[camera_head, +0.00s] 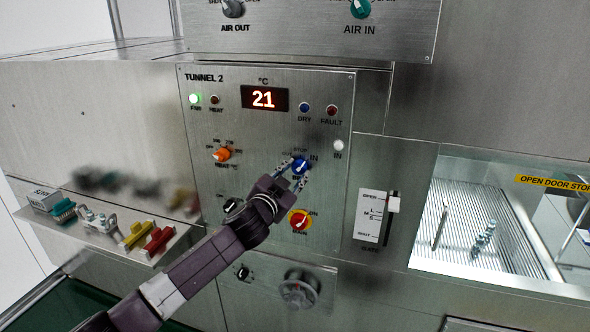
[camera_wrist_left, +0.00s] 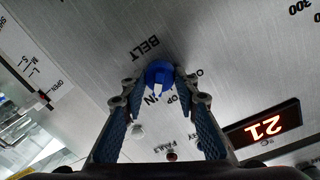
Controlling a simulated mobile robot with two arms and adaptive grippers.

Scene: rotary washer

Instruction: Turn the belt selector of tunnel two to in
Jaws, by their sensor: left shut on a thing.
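The blue belt selector knob (camera_head: 301,166) is on the Tunnel 2 panel (camera_head: 265,122), under the STOP and IN labels. It also shows in the left wrist view (camera_wrist_left: 158,72), beside the word BELT. Its white pointer faces the side with the IN and STOP labels; I cannot tell exactly which mark it meets. My left gripper (camera_head: 297,171) reaches up from the lower left and is shut on this knob, with a finger on either side of it in the left wrist view (camera_wrist_left: 158,84). The fingers partly hide the knob and the lettering around it. My right gripper is not in view.
An orange knob (camera_head: 221,154) is to the left, and a red-yellow switch (camera_head: 300,220) is just below. A gate slider (camera_head: 393,204) is at right. A shelf (camera_head: 120,247) with colored handles is at left. A white lamp (camera_head: 338,146) is near IN.

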